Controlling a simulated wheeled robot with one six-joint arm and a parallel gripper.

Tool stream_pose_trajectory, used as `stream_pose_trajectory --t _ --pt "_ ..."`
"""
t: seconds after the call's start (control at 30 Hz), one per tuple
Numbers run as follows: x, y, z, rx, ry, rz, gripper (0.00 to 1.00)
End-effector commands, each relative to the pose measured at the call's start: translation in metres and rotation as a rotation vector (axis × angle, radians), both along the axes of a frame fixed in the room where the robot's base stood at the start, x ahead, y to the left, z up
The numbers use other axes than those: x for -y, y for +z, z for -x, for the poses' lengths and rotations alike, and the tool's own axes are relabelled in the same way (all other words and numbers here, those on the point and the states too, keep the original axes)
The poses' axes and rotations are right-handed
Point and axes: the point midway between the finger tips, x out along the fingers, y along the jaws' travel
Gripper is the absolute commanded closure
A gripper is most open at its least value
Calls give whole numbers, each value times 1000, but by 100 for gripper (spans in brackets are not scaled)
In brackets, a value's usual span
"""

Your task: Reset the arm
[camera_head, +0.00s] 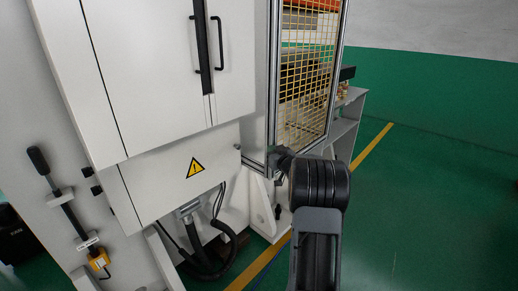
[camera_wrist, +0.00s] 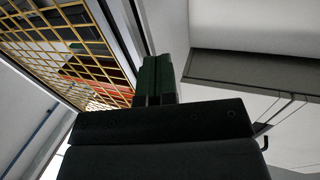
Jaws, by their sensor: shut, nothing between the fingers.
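My gripper (camera_wrist: 162,75) shows in the wrist view above its dark, wide body, with its two dark green fingers together and nothing between them. The fingers point up past the yellow mesh. In the head view my black and grey arm rises from the bottom edge, right of the white cabinet (camera_head: 160,85). The gripper itself cannot be made out there, and the arm's far end is partly hidden behind its thick black joint. No foil tray is in view.
A metal-framed yellow mesh guard (camera_head: 305,75) stands close behind my arm; it also shows in the wrist view (camera_wrist: 75,50). A grey shelf unit (camera_head: 345,125) stands behind it. Black hoses (camera_head: 205,255) hang below the cabinet. The green floor (camera_head: 440,210) at right is clear.

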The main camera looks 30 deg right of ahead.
Motion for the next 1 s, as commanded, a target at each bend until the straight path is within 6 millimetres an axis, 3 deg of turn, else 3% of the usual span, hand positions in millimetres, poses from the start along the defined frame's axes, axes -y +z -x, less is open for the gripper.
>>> stream_pose_trajectory --t 0.23,0.33,0.47,0.57,0.67,0.8,1.0 --pt "1 -1 5 -5 -1 12 100" --pt "10 -11 6 -64 -48 42 100" --pt "31 -60 25 -276 -201 37 100" --pt "33 -85 59 -501 -335 13 100" --pt "2 -89 98 -737 -407 -22 100" --pt "-80 -72 160 -1051 -388 -82 100" --pt "-200 -33 247 -1336 -217 -140 100"
